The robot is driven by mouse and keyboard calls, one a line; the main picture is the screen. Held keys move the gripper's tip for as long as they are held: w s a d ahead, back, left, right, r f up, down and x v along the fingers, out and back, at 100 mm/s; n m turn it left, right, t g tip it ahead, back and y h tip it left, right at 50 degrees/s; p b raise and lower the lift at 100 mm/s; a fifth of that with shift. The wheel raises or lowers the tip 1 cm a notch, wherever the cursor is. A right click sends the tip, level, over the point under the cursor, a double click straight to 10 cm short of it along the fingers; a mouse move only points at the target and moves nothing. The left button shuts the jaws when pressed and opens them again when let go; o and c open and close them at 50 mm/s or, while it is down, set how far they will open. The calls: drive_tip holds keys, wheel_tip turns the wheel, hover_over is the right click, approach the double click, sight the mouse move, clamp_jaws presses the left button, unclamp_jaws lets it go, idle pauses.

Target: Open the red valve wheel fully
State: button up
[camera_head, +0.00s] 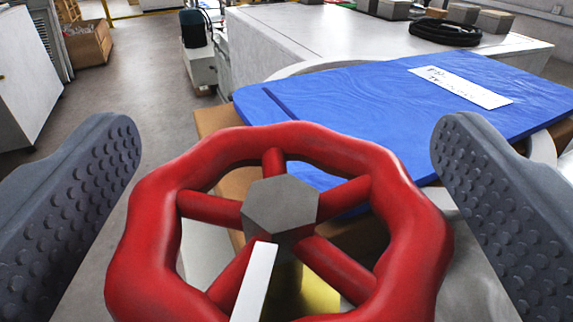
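The red valve wheel (410,190) fills the lower middle of the view, close to me. It has a wavy rim, several spokes and a grey hexagonal hub (281,203). A white strip (254,283) runs from the hub down along the lower part of the wheel. A brass-coloured part (300,293) shows beneath the hub. The lowest part of the rim is cut off by the frame. My gripper (285,180) is open, with one studded grey finger on each side of the wheel. A gap shows between each finger and the rim.
A blue board (390,110) with a white label lies behind the wheel. Beyond it are a white worktop (310,40) and a black cable coil (444,32). A cardboard box (88,45) stands far left. Grey floor (150,85) is clear at left.

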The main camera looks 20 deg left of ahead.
drive_tip(key=shift+s+d+f, duration=0.1)
drive_tip(key=shift+s+d, duration=0.05)
drive_tip(key=shift+s, duration=0.3)
drive_tip(key=p+v, duration=0.4)
drive_tip(key=v, duration=0.8)
drive_tip(key=shift+s+d, duration=0.3)
drive_tip(key=shift+s, duration=0.05)
